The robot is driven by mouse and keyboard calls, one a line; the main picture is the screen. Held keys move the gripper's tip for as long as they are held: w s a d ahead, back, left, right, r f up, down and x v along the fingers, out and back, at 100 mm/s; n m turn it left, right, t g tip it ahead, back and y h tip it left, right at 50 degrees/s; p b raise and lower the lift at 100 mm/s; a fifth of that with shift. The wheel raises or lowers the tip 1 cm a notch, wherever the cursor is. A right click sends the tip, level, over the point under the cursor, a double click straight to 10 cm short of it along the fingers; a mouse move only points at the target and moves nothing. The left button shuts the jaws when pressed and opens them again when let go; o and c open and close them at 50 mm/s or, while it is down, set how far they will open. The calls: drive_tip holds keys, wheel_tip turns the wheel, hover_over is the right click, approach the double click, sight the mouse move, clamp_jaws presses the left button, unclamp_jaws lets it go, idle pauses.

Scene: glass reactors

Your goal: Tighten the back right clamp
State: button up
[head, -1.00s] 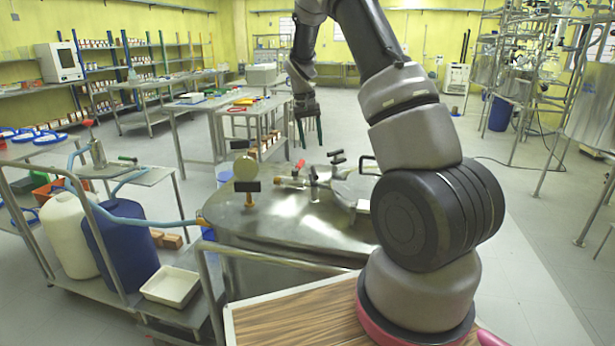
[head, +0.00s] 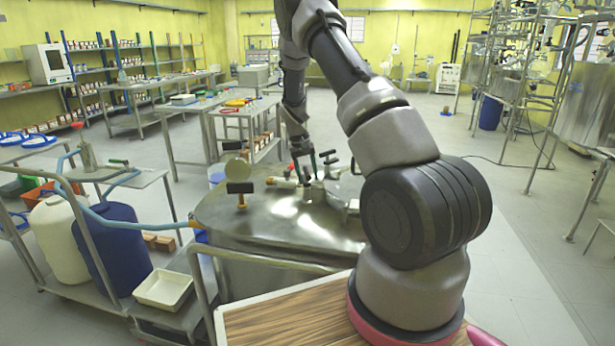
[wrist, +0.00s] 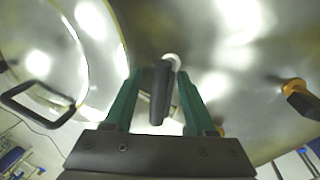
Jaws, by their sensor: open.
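A steel vessel lid (head: 260,215) carries several fittings and black-handled clamps. My gripper (head: 305,168) has come down over the lid's back part, pointing downward, with its green fingers apart. In the wrist view a black clamp handle (wrist: 160,92) lies between the two green fingers of my gripper (wrist: 158,76), with a gap on both sides. In the head view black handles (head: 329,156) show just right of my fingers; I cannot tell which of them is between the fingers. A front clamp with a black T-handle (head: 239,187) stands at the lid's left.
A round hatch (wrist: 50,50) with a black loop handle (wrist: 35,100) lies left in the wrist view. A black and orange clamp (wrist: 297,95) is at the right. A cart with a blue drum (head: 110,240) and a white tray (head: 163,288) stands left of the vessel.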

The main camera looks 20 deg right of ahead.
clamp_jaws()
idle(1.5)
